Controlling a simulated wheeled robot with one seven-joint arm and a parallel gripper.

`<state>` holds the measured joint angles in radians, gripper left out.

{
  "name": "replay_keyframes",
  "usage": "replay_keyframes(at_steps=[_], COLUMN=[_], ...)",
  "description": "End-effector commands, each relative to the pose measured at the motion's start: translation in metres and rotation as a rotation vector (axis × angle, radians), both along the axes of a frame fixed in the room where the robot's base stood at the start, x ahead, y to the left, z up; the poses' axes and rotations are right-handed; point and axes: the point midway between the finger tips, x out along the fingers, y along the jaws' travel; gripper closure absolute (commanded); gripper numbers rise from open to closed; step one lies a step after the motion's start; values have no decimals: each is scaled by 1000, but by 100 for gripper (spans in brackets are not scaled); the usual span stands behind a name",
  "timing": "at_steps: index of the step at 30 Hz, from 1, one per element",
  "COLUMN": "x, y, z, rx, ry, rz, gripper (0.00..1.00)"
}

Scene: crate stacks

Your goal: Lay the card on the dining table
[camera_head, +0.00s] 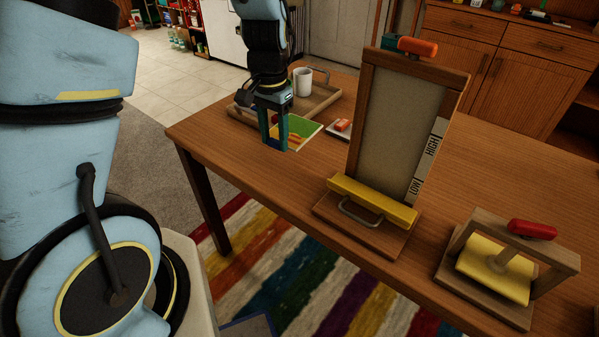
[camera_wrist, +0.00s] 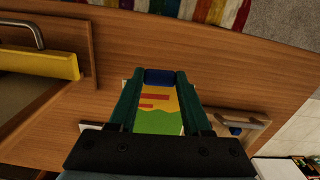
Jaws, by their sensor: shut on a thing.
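The card (camera_head: 299,130), green and yellow with orange-red marks, is at my gripper (camera_head: 275,145) over the left part of the dining table (camera_head: 310,182). In the wrist view the card (camera_wrist: 160,110) shows between the two teal fingers of my gripper (camera_wrist: 160,80), which is shut on it. A dark blue patch shows between the fingertips there; I cannot tell what it is. The card looks nearly flat and close to the tabletop. Whether it touches the wood is not clear, and the fingers hide part of it.
A wooden tray (camera_head: 322,104) with a white mug (camera_head: 302,82) stands behind my gripper. A small white dish (camera_head: 338,131) with an orange item is right of the card. A tall framed board (camera_head: 368,78) and a wooden stand (camera_head: 555,260) with a yellow roller occupy the right.

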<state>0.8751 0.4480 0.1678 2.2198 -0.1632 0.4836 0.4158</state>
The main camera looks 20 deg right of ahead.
Motion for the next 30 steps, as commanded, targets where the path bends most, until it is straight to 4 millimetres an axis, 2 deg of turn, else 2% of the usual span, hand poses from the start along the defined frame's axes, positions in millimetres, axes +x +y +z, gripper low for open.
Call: replay_keyframes(at_steps=[1, 5, 12, 17, 24, 30], x=[-7, -15, -16, -15, -16, -15], y=[-7, -13, -13, -14, -13, -14], z=[1, 0, -39, -54, -86, -95], rx=[0, 4, 7, 4, 5, 2], ry=[-1, 0, 2, 0, 1, -2], rz=[-30, -66, -70, -69, -69, -69], gripper=[100, 100, 100, 100, 100, 100])
